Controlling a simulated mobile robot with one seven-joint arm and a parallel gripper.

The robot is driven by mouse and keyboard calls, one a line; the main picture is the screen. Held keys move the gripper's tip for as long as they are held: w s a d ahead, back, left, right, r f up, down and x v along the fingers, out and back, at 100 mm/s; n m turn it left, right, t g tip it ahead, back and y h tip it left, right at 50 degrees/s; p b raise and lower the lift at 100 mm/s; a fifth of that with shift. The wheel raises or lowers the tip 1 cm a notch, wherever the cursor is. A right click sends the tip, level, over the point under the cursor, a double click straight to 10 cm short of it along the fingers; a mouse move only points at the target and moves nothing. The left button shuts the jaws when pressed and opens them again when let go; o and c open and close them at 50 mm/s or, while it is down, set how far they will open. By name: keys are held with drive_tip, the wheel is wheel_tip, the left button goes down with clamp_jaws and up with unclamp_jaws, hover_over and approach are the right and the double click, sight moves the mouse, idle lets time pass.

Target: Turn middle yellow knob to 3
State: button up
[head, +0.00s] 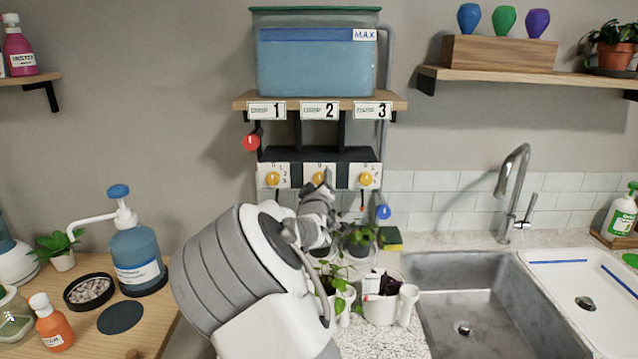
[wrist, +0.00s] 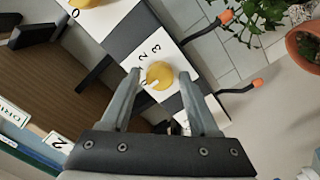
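The middle yellow knob (head: 319,178) sits on a white dial plate below the "2" sign (head: 320,111). In the wrist view the knob (wrist: 160,73) shows a small white mark on its lower-left side, towards the sign shelf, away from the printed 2 and 3. The 0 above this knob shows in the head view. My gripper (wrist: 160,73) is open, with one finger on each side of the knob and a visible gap to both. In the head view my gripper (head: 319,188) is at the middle dial and partly covers its lower part.
Other yellow knobs sit to the left (head: 273,178) and right (head: 366,178). A blue water tank (head: 316,65) stands on the shelf above. Potted plants (head: 358,240) are below the dials. The sink (head: 468,300) is right.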

clamp_jaws()
